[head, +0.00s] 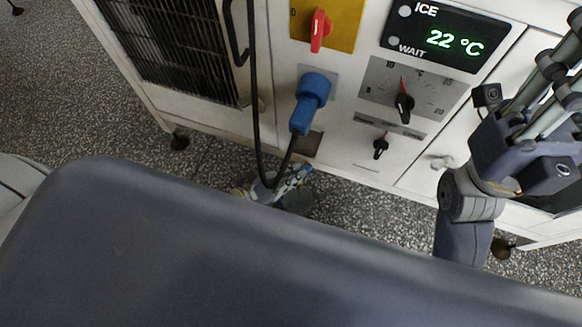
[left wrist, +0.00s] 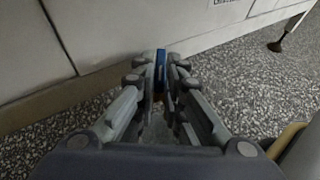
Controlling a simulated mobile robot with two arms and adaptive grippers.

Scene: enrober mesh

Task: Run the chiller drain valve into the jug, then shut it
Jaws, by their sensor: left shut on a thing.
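My left gripper (head: 285,182) is low in front of the chiller, largely hidden by the cable and my own body in the head view. In the left wrist view its fingers (left wrist: 160,88) are closed on a thin blue part, the drain valve handle (left wrist: 161,66). The rest of the valve is hidden by the fingers. A dim greyish round shape (head: 300,202) shows on the floor beside the gripper; I cannot tell whether it is the jug. My right gripper (head: 560,75) is at the right, its fingertips cut off by the frame.
The white chiller front (head: 340,150) carries a display (head: 445,38) reading 22 °C, a red switch (head: 320,30), dark knobs and a blue plug (head: 311,100). The plug's black cable (head: 256,100) loops down by my left gripper. Speckled floor (head: 60,120) is clear at left.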

